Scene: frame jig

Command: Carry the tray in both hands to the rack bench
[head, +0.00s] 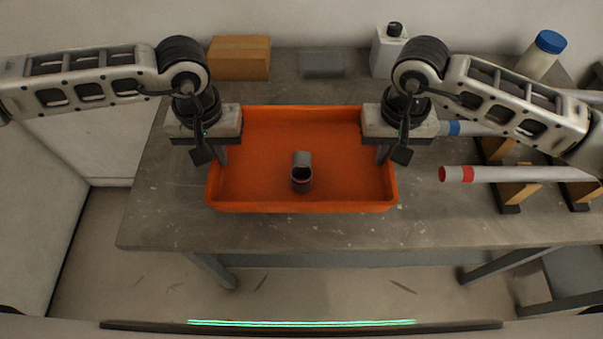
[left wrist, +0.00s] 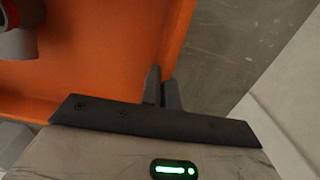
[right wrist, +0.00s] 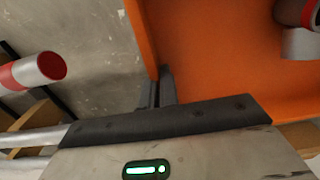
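The orange tray (head: 245,190) lies level on the grey bench (head: 170,215), near its front edge; I cannot tell whether it is slightly raised. A grey pipe fitting with a red ring (head: 302,172) is inside, near the middle. My left gripper (head: 221,156) is at the tray's left wall; in the left wrist view its fingers (left wrist: 162,88) are close together, one on each side of the wall. My right gripper (head: 383,154) is at the right wall; the right wrist view shows its fingers (right wrist: 160,88) close on either side of that wall. Fingertips are partly hidden.
Pipes, one with a red band (head: 490,174), lie on wooden supports (head: 518,192) right of the tray. A cardboard box (head: 240,58), a grey block (head: 322,64), a white bottle (head: 388,52) and a blue-capped container (head: 540,57) stand behind. Floor shows in front.

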